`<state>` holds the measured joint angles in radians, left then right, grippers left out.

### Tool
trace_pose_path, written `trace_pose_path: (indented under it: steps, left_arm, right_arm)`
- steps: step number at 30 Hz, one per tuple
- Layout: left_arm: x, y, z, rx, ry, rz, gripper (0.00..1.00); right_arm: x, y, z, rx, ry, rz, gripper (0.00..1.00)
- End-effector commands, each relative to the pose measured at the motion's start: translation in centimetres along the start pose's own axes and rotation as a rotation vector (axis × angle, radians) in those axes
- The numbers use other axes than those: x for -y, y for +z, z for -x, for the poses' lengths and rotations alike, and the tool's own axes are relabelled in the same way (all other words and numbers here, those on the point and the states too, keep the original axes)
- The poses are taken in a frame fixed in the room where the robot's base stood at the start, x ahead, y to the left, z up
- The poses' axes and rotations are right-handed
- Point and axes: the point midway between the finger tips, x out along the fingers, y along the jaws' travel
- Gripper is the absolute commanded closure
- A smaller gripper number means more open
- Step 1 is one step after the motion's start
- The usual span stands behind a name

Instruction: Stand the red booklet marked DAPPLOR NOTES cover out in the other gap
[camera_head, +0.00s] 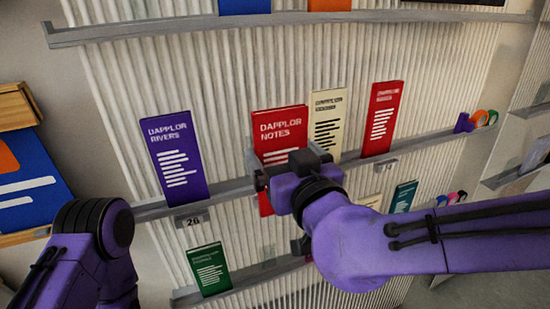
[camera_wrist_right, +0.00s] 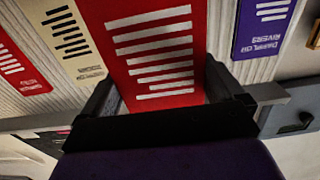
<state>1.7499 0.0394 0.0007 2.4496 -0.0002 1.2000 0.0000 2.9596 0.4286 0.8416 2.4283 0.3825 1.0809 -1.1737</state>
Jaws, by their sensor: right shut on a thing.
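The red booklet marked DAPPLOR NOTES (camera_head: 281,128) is upright with its cover facing me, in front of the ribbed wall at the middle shelf. My right gripper (camera_head: 275,180) is shut on its lower part. The wrist view shows the red cover (camera_wrist_right: 155,50) between the two fingers of the right gripper (camera_wrist_right: 160,100). The booklet's lower edge shows below the gripper, around the shelf ledge (camera_head: 230,188); I cannot tell if it rests on the ledge. My left arm is at the lower left of the head view; its gripper is not visible.
A purple DAPPLOR RIVERS booklet (camera_head: 173,160) stands to the left. A cream booklet (camera_head: 327,120) and another red booklet (camera_head: 382,118) stand to the right. A green booklet (camera_head: 209,270) is on the lower shelf. A "26" tag (camera_head: 192,221) hangs on the ledge.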

Motion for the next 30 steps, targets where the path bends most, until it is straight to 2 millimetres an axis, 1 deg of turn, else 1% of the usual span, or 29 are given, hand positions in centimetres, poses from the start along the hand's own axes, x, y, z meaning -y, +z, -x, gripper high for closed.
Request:
trace_pose_path:
  steps: [9,10,11,15,23,25,30]
  left_arm:
    - [0.0,0.0,0.0,0.000,-0.001,0.001,0.00]
    - [0.0,0.0,-0.1,0.000,-0.001,0.001,0.00]
    - [0.0,0.3,-0.7,0.000,-0.001,0.001,0.00]
    - [-0.1,0.8,-1.8,0.000,-0.001,0.000,0.00]
    - [-0.2,1.3,-3.2,0.000,-0.001,0.000,0.00]
    - [-0.2,1.2,-2.8,0.000,-0.001,0.000,0.00]
    - [-0.2,1.0,-2.5,0.000,-0.001,0.000,0.00]
  right_arm:
    - [0.1,0.0,-3.5,-0.002,-0.003,0.006,0.39]
    - [0.1,0.1,-3.9,-0.001,-0.003,0.006,0.39]
    - [0.1,0.4,-4.2,-0.002,-0.003,0.004,0.39]
    - [0.1,0.4,-5.8,-0.002,-0.003,0.003,0.39]
    - [0.2,0.3,-8.5,-0.002,-0.004,0.002,0.39]
    - [0.2,-0.1,-9.2,0.000,-0.004,0.002,0.39]
    - [0.1,-0.1,-10.7,0.000,-0.003,0.003,0.39]
